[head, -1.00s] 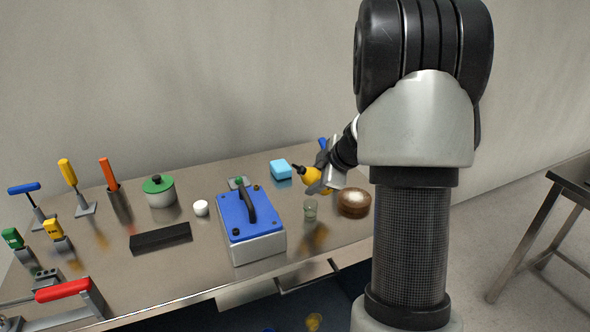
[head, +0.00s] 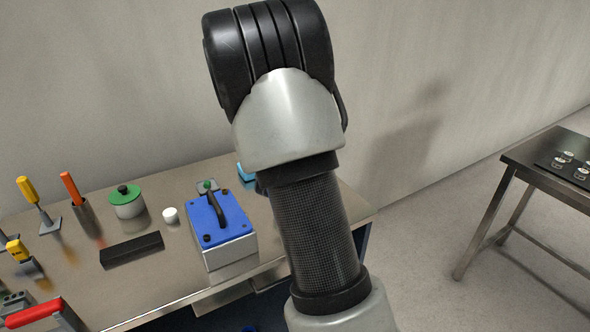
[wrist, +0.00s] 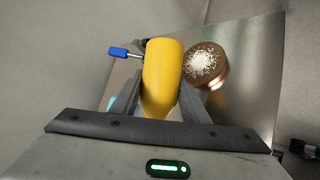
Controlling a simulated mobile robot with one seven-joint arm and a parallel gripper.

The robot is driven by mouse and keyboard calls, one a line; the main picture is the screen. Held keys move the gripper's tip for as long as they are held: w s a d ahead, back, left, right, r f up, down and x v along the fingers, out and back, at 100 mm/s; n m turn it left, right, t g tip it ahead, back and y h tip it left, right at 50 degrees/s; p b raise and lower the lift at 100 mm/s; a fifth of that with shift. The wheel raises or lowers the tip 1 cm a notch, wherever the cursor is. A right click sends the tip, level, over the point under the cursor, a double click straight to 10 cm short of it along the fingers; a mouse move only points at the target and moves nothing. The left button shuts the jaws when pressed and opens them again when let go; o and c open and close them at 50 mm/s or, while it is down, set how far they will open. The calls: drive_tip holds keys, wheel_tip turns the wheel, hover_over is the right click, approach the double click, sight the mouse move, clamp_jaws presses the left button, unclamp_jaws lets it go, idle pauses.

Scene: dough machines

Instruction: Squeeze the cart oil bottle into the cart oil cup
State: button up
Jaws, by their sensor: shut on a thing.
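The yellow oil bottle (wrist: 163,66) fills the middle of the wrist view. My gripper (wrist: 162,92) is shut on it, with a dark finger on each side of its body. The bottle's nozzle is hidden from this side. The oil cup does not show in either view now. In the head view my own arm covers the right part of the table, so my gripper and the bottle are hidden there.
A brown bowl of white powder (wrist: 205,63) stands right of the bottle; a blue-handled tool (wrist: 124,52) lies left. Another table (head: 510,162) stands right.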

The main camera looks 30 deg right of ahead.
drive_tip(key=shift+a+r+n+t+h+p, duration=0.2)
drive_tip(key=shift+r+n+t+h+p, duration=0.4)
drive_tip(key=shift+r+p, duration=0.5)
wheel_tip(320, 180, up, 3)
drive_tip(key=n+h, duration=0.1)
drive_tip(key=h+p, duration=0.1)
drive_tip(key=h, duration=0.1)
drive_tip(key=shift+f+n+t, duration=0.2)
drive_tip(key=shift+n+t, duration=0.2)
drive_tip(key=shift+r+n+h+b, duration=0.15)
drive_tip(key=shift+n+h+b, duration=0.15)
drive_tip(key=shift+h+b, duration=0.15)
drive_tip(key=shift+d+f+b, duration=0.1)
drive_tip(key=shift+f+b, duration=1.35)
drive_tip(key=shift+f, duration=0.2)
drive_tip(key=shift+o, duration=0.2)
drive_tip(key=c, duration=0.8)
